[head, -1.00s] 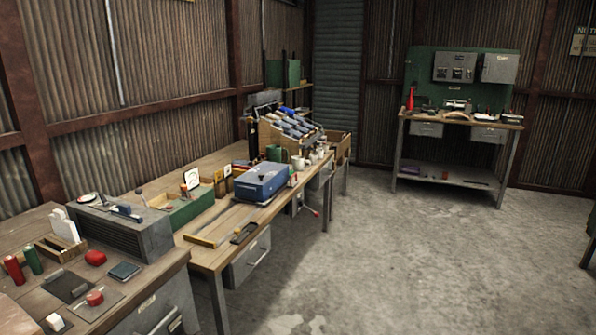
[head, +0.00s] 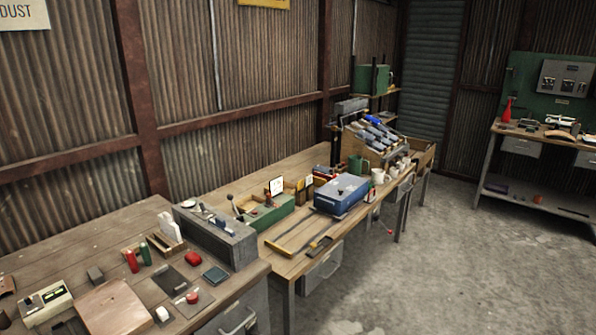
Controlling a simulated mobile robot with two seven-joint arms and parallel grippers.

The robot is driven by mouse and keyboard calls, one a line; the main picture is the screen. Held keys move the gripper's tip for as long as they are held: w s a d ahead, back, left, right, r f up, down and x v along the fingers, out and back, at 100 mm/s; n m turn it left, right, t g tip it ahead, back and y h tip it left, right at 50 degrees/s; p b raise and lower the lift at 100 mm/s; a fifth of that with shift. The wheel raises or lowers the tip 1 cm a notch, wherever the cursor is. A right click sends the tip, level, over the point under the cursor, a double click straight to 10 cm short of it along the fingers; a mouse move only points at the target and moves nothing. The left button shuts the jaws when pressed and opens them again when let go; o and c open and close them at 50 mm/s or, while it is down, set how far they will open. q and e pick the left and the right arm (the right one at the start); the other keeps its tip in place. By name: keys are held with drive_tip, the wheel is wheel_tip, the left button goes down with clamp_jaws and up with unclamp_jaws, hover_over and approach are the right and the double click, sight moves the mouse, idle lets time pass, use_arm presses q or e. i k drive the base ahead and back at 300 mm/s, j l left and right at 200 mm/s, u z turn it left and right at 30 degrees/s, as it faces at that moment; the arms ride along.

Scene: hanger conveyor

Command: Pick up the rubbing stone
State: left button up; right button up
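I cannot tell for certain which object is the rubbing stone. Neither of my grippers is in view.
Around the block are a beige meter box (head: 45,302), a brown board (head: 112,308), red (head: 131,261) and green (head: 145,253) cylinders and a grey case (head: 218,236). A second bench holds a blue box (head: 341,194). Concrete floor (head: 430,270) is clear at right.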

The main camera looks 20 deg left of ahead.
sight(96, 277)
drive_tip(key=u, duration=1.75)
